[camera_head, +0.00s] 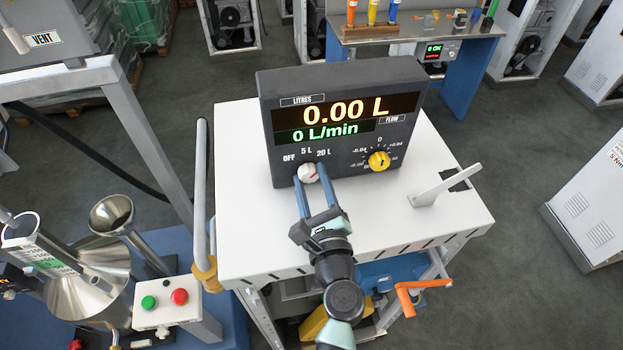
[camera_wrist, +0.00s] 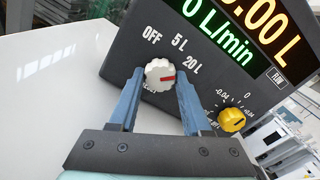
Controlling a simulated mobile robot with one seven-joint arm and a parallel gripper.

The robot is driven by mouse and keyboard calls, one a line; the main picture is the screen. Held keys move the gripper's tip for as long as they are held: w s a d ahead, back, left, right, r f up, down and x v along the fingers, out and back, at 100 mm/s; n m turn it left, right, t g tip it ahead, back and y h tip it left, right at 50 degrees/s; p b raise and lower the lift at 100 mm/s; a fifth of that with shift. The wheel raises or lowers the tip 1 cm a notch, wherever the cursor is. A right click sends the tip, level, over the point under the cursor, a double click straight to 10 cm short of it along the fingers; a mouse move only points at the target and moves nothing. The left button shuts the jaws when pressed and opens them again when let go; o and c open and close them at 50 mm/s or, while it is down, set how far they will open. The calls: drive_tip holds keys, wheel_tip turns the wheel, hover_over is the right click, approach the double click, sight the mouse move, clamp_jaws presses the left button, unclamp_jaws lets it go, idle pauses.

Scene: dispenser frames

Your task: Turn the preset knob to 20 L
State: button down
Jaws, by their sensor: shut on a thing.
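The preset knob (camera_head: 308,173) is a small pale ribbed dial with a red pointer line, low on the left of the dark display unit (camera_head: 340,110). It also shows in the wrist view (camera_wrist: 156,68). Labels OFF, 5 L and 20 L sit around it. In the wrist view the red pointer points right, roughly toward the 20 L label (camera_wrist: 193,66). My gripper (camera_head: 313,178) is shut on the knob, with one blue finger on each side. The fingertips hide part of the knob's sides. The display reads 0.00 L and 0 L/min.
A yellow knob (camera_head: 379,161) with its own scale is to the right on the same panel. The unit stands on a white table (camera_head: 245,230), with a white lever (camera_head: 445,186) at the right. A red and green button box (camera_head: 165,300) is at lower left.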

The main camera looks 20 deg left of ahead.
drive_tip(key=shift+c, duration=1.8)
unclamp_jaws()
drive_tip(key=b+v, duration=0.4)
drive_tip(key=v, duration=0.8)
drive_tip(key=shift+f, duration=0.15)
drive_tip(key=shift+s+d, duration=0.3)
drive_tip(key=shift+s, duration=0.1)
